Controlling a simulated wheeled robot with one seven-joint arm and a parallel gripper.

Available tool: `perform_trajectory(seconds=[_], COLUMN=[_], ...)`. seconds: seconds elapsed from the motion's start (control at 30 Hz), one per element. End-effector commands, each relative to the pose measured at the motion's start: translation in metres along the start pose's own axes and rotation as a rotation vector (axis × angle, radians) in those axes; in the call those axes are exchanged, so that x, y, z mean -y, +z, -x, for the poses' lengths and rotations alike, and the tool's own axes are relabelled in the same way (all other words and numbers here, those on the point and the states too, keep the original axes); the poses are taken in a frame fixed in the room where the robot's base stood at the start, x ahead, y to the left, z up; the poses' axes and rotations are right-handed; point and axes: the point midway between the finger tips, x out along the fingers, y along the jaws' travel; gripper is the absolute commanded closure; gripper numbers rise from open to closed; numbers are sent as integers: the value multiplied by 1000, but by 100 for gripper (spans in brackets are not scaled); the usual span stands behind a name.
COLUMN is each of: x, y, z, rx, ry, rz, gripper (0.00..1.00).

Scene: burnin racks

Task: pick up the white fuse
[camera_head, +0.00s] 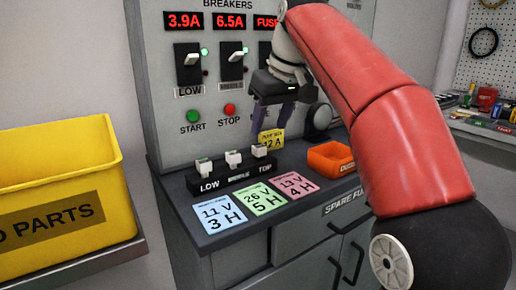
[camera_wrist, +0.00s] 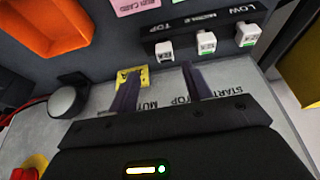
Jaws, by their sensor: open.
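Three small white fuses stand in a black rack (camera_head: 235,176) labelled LOW, MIDDLE and TOP on the grey ledge. The LOW fuse (camera_head: 203,166), the middle fuse (camera_head: 233,159) and the TOP fuse (camera_head: 259,151) look much alike, with white bodies and greenish marks. They also show in the wrist view as the TOP fuse (camera_wrist: 164,50), middle fuse (camera_wrist: 206,42) and LOW fuse (camera_wrist: 247,34). My gripper (camera_head: 273,117) is open and empty, above and behind the rack near the panel. In the wrist view its fingers (camera_wrist: 159,76) point toward the rack, apart from the fuses.
An orange bin (camera_head: 331,159) lies right of the rack. Blue, green and pink cards (camera_head: 262,199) lie in front. A yellow tag (camera_head: 271,138) is on the panel below my gripper. A yellow parts bin (camera_head: 60,185) stands left.

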Motion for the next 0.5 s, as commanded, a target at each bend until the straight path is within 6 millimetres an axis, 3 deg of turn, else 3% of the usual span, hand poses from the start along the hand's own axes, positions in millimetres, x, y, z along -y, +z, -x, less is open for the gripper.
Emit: perform_trajectory(seconds=[0.5], x=[8], y=[-1], z=[-61], rx=[0], ry=[2], rz=[-2], gripper=[51])
